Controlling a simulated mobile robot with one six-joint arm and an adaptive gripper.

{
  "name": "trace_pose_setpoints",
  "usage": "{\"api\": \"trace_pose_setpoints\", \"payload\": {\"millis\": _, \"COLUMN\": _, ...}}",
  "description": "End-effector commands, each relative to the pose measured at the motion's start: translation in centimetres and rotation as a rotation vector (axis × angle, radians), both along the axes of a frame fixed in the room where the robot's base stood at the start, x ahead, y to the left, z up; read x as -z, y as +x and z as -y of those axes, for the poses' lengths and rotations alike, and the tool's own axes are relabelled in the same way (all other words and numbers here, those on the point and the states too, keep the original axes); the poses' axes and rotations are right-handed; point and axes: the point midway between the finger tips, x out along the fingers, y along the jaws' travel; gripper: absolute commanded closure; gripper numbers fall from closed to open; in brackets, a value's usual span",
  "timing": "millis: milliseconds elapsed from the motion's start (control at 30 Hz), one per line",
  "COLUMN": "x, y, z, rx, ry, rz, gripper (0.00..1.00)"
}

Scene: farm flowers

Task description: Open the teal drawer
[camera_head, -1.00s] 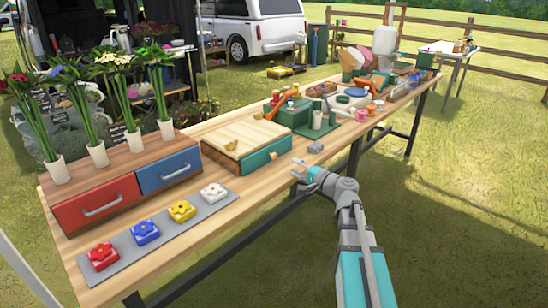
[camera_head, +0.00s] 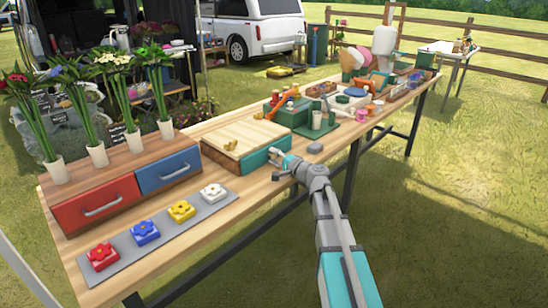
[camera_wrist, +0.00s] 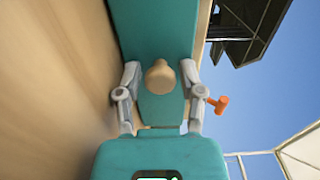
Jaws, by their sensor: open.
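The teal drawer (camera_head: 252,162) is in the front of a low box with a pale wooden top (camera_head: 240,138). It looks closed in the head view. In the wrist view its teal front (camera_wrist: 152,25) faces me, with a round wooden knob (camera_wrist: 160,76) on it. My gripper (camera_head: 276,158) is at the right part of the drawer front and hides the knob in the head view. In the wrist view my gripper (camera_wrist: 159,70) is open, with one finger on each side of the knob and gaps visible beside it.
A cabinet with a red drawer (camera_head: 98,203) and a blue drawer (camera_head: 168,170) stands to the left. A grey mat (camera_head: 164,228) with several flower blocks lies in front of it. A small grey object (camera_head: 315,148) lies right of my gripper. Cups and tools crowd the table's far end.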

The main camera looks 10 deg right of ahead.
Motion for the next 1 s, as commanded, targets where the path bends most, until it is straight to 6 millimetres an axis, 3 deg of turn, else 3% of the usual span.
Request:
{"api": "trace_pose_setpoints", "payload": {"millis": 167, "x": 0.0, "y": -0.03, "z": -0.02, "rx": 0.0, "ry": 0.0, "rz": 0.0, "gripper": 0.53}}
{"api": "trace_pose_setpoints", "payload": {"millis": 400, "x": 0.0, "y": -0.03, "z": -0.03, "rx": 0.0, "ry": 0.0, "rz": 0.0, "gripper": 0.98}}
{"api": "trace_pose_setpoints", "payload": {"millis": 433, "x": 0.0, "y": -0.02, "z": -0.03, "rx": 0.0, "ry": 0.0, "rz": 0.0, "gripper": 1.0}}
{"api": "trace_pose_setpoints", "payload": {"millis": 1000, "x": 0.03, "y": -0.79, "z": 0.56, "rx": -0.003, "ry": -0.001, "rz": 0.0, "gripper": 1.0}}
